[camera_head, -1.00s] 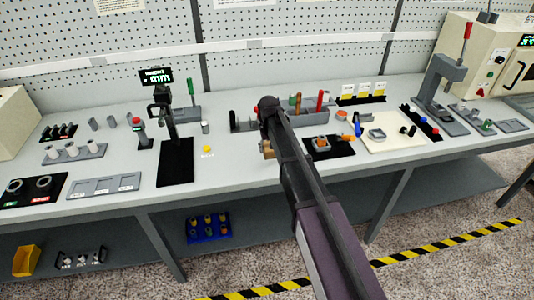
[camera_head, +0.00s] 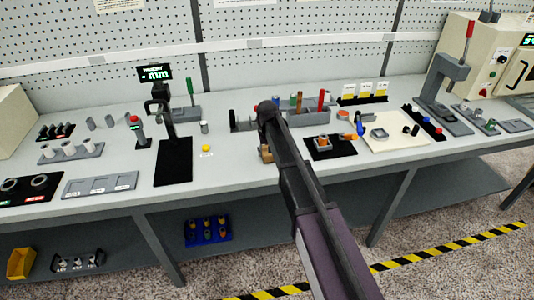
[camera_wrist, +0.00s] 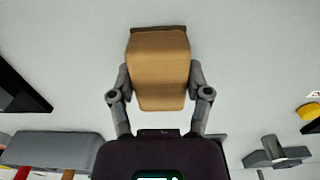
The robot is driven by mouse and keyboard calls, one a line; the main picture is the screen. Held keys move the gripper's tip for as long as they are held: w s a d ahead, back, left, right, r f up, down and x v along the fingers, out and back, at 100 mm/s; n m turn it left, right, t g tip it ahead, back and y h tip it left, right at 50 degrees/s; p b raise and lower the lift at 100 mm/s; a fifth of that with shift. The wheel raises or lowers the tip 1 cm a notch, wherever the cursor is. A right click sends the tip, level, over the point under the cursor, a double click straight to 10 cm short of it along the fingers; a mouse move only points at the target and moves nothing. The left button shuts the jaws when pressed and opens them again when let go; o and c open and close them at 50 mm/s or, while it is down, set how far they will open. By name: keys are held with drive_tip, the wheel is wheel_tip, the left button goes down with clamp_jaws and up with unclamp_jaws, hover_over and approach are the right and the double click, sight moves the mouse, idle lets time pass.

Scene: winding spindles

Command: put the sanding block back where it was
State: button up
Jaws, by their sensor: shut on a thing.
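The sanding block (camera_wrist: 158,68) is tan with a dark strip along its far edge. In the wrist view it sits between the two fingers of my gripper (camera_wrist: 160,80), which is shut on it. In the head view a bit of the block (camera_head: 266,154) shows left of my arm, over the pale front part of the bench. My arm hides most of the gripper there. I cannot tell whether the block touches the bench top.
A grey rack (camera_head: 242,121) with coloured rods stands behind. A black mat (camera_head: 330,147) with an orange part lies to the right. The bench around the block is bare.

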drive_tip(key=shift+f, duration=0.15)
drive_tip(key=o, duration=1)
wheel_tip(320, 180, up, 12)
drive_tip(key=p, duration=1.2)
drive_tip(key=shift+r, duration=0.2)
